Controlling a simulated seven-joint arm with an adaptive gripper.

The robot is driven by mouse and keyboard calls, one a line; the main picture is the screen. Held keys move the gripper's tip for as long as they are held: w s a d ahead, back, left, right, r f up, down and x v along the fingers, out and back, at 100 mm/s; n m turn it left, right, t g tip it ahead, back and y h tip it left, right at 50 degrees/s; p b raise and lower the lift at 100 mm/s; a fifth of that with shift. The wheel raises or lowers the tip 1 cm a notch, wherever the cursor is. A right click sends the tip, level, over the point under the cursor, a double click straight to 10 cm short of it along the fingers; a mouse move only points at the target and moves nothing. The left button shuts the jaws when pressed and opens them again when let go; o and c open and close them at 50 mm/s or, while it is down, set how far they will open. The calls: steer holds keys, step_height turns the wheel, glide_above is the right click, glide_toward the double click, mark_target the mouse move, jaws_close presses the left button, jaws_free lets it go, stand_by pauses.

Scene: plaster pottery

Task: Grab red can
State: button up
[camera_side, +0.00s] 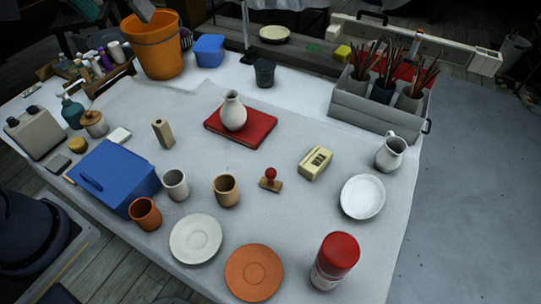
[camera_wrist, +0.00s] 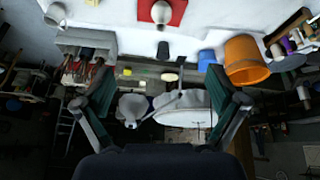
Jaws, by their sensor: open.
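The red can (camera_side: 335,260) stands upright at the near right edge of the table in the side view. It has a red top and a pale, marked lower body. I do not see it in the wrist view. My gripper (camera_wrist: 160,92) shows in the wrist view with its two dark green fingers spread wide and nothing between them. It is not clearly visible in the side view. The wrist view looks across the far table edge, so the gripper is apart from the can.
An orange saucer (camera_side: 254,272) lies left of the can, and a white plate (camera_side: 362,197) lies behind it. A grey crate (camera_side: 372,112) of brushes, a white pitcher (camera_side: 390,152) and a vase (camera_side: 233,112) on a red board (camera_side: 262,132) stand farther back. Bare table surrounds the can.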

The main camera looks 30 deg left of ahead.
steer(key=w+d+m+g, duration=0.1)
steer(key=w+d, duration=0.4)
steer(key=d, duration=0.6)
steer(key=m+g, duration=0.4)
steer(key=m, duration=0.2)
glide_above(340, 248)
step_height(340, 248, down, 18)
step_height(340, 248, down, 11)
steer(key=shift+r, duration=0.2)
step_height(340, 248, down, 6)
steer(key=shift+d+r, duration=0.1)
steer(key=shift+d, duration=0.05)
jaws_close()
